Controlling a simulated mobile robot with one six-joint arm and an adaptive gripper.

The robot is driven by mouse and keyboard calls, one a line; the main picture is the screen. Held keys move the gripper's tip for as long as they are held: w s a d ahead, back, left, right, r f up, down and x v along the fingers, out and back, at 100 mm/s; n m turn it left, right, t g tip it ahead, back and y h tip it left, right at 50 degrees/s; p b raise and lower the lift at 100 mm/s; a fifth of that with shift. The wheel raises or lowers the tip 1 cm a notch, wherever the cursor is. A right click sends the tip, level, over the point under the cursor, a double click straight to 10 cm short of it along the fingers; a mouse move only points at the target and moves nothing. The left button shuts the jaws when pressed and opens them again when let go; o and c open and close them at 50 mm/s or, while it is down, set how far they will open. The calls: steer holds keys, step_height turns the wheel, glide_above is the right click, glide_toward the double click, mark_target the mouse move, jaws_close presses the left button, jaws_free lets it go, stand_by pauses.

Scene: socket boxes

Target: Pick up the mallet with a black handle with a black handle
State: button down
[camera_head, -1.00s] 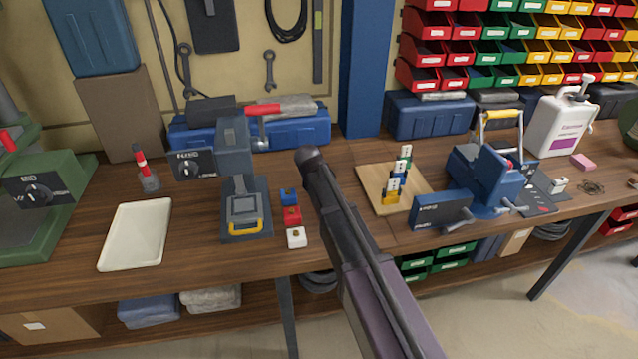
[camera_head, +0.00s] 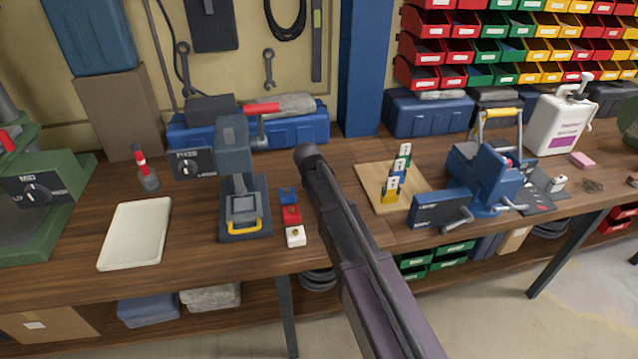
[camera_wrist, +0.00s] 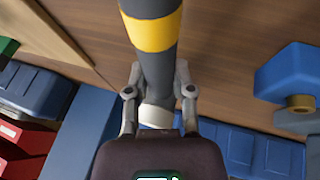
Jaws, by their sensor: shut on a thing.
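In the wrist view a dark grey rod (camera_wrist: 156,65) with a yellow band and a pale end runs from the top edge down between my fingers. I take it to be part of the mallet; which part I cannot tell. My gripper (camera_wrist: 158,92) is shut on it, with one finger on each side. The rest of the mallet is outside the frame. In the head view my dark arm crosses the middle, and neither gripper nor mallet can be made out.
The wooden bench holds a white tray (camera_head: 136,234), a grey press (camera_head: 234,145), small coloured blocks (camera_head: 291,214), a wooden board (camera_head: 374,190) and a blue machine (camera_head: 485,175). Blue toolboxes (camera_head: 430,117) and a blue post (camera_head: 364,70) stand behind. Bare bench shows right of the tray.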

steer(key=shift+r+p, duration=4.75)
steer(key=shift+r, duration=0.15)
steer(key=shift+s, duration=0.1)
